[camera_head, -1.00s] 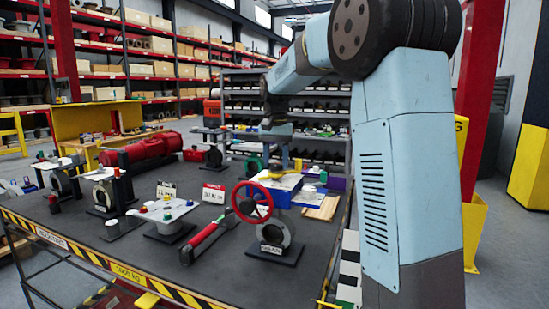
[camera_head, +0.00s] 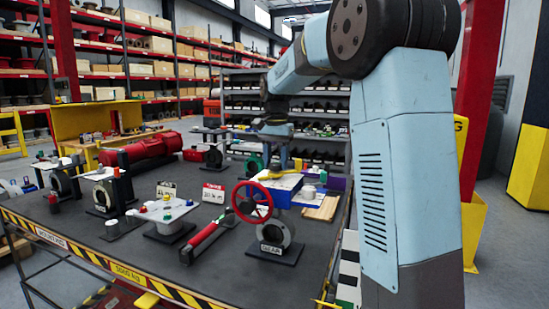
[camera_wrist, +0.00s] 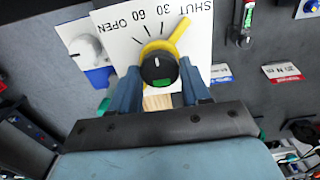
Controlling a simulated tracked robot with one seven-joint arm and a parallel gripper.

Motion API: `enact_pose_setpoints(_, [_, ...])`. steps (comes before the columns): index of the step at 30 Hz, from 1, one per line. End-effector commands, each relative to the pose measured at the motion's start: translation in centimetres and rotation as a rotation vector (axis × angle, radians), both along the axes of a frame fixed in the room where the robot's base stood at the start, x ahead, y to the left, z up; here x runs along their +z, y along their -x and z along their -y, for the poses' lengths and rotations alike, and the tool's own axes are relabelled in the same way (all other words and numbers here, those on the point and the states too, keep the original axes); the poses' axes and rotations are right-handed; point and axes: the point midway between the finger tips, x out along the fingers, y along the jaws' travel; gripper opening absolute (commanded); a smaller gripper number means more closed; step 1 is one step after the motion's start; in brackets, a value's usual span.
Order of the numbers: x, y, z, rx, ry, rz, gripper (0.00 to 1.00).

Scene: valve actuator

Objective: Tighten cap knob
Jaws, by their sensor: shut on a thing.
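The black cap knob (camera_wrist: 158,70) sits in the middle of a yellow bar (camera_wrist: 182,28) on a white dial plate (camera_wrist: 115,25) marked SHUT, 30, 60, OPEN. The knob has a short white line on top and a green mark on its near side. My gripper (camera_wrist: 158,82) is shut on the knob, with one blue finger on each side of it. In the head view, my gripper (camera_head: 283,156) points down over the blue actuator (camera_head: 284,186) with the yellow bar on top. The knob is too small and covered to make out there.
A red handwheel (camera_head: 252,201) stands at the actuator's left front. A white round part (camera_wrist: 84,47) is beside the dial plate. A red-handled tool (camera_head: 205,237) lies on the dark bench to the left, near a white plate with coloured knobs (camera_head: 166,209).

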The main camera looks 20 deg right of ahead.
Motion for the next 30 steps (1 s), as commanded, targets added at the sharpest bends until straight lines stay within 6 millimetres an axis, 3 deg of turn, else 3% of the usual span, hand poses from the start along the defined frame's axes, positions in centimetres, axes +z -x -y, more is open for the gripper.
enact_pose_setpoints(2, [-0.1, 0.1, -0.2, 0.003, -0.002, -0.004, 0.16])
enact_pose_setpoints(3, [-0.1, 0.1, -0.2, 0.003, -0.002, -0.004, 0.50])
enact_pose_setpoints(10, [0.0, 0.0, -0.1, 0.002, 0.000, -0.002, 0.72])
enact_pose_setpoints(20, [0.4, 0.0, 0.0, 0.001, 0.001, 0.001, 0.72])
enact_pose_setpoints(25, [2.4, 0.0, 0.0, 0.001, 0.000, 0.004, 0.72])
enact_pose_setpoints(30, [5.7, 0.0, -0.1, 0.001, 0.001, 0.004, 0.72])
